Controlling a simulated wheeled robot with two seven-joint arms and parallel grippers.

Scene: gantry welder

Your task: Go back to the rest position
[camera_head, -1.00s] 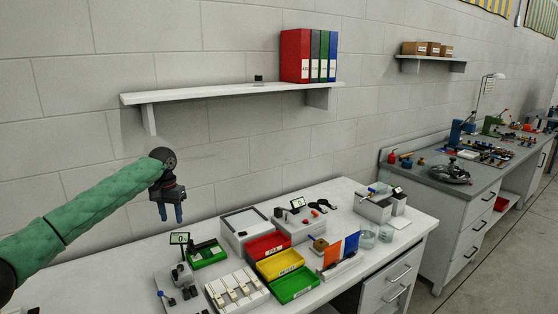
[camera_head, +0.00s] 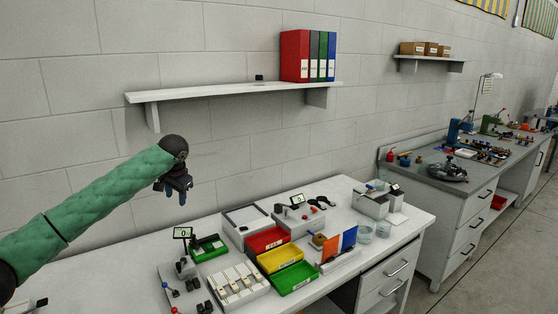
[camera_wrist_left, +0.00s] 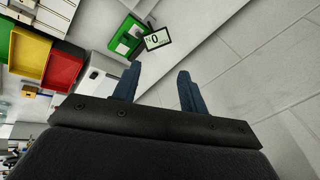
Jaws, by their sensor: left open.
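My left gripper (camera_head: 175,194) hangs in the air at the end of the green-sleeved arm, in front of the wall and above the back of the white table. Its blue fingers stand apart and hold nothing. In the left wrist view the open fingers (camera_wrist_left: 157,88) show with bare wall and part of the table beyond them. A small display reading 0 (camera_head: 182,233) stands on the table below the gripper, and it also shows in the left wrist view (camera_wrist_left: 157,39). My right gripper is in neither view.
The white table (camera_head: 337,196) holds red (camera_head: 267,239), yellow (camera_head: 280,261) and green (camera_head: 293,279) trays and other items. A wall shelf (camera_head: 220,91) with binders (camera_head: 308,56) is above and right of the gripper. A second workbench (camera_head: 440,178) stands at right. The air around the gripper is clear.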

